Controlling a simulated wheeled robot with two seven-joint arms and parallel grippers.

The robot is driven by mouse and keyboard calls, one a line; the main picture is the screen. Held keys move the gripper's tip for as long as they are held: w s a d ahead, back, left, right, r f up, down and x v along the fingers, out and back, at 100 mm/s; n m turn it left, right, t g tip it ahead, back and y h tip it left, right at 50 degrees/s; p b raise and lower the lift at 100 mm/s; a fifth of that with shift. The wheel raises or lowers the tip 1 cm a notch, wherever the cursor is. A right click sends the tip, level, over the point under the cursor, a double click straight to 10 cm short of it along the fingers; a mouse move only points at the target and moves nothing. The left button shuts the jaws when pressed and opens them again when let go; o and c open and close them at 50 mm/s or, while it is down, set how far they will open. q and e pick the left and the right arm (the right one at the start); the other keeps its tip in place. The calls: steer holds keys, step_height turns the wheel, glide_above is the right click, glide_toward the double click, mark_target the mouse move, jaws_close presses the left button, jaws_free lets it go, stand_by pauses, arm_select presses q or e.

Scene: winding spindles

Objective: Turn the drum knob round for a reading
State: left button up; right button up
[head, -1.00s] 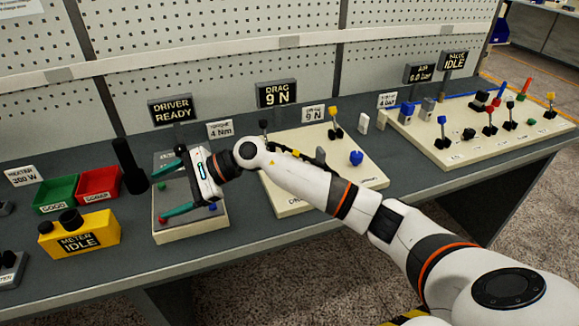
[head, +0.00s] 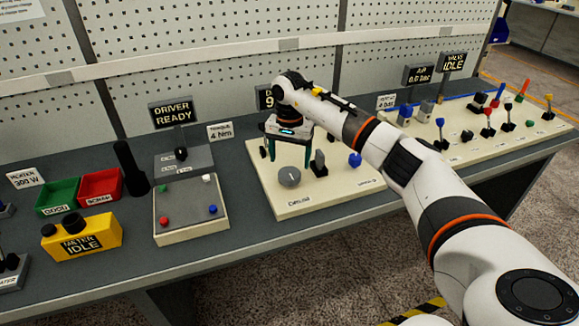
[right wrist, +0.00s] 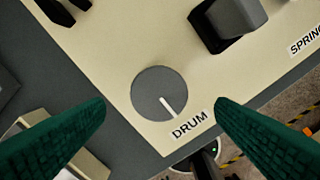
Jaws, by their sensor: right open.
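The drum knob is a round grey knob (head: 289,176) with a pale pointer line, on the cream panel (head: 300,208) in the middle of the bench. In the right wrist view the drum knob (right wrist: 160,93) sits beside the label DRUM (right wrist: 189,125), its white line pointing toward that label. My right gripper (head: 289,158) is open and empty, pointing down above the panel, behind the knob in the head view. Its green fingers (right wrist: 160,112) lie at either side below the knob in the wrist view, apart from it. My left gripper is not in view.
A dark upright block (head: 319,165) stands close right of the knob, and a blue knob (head: 355,160) is farther right. The driver tray (head: 190,238) with coloured pegs is to the left. The yellow meter (head: 82,238) reads IDLE. My forearm covers most of the drag display (head: 263,97).

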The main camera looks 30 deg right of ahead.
mark_target(290, 173)
step_height(290, 173, down, 5)
steer(key=shift+r+p, duration=0.1)
steer(key=shift+p, duration=0.3)
steer(key=c, duration=1)
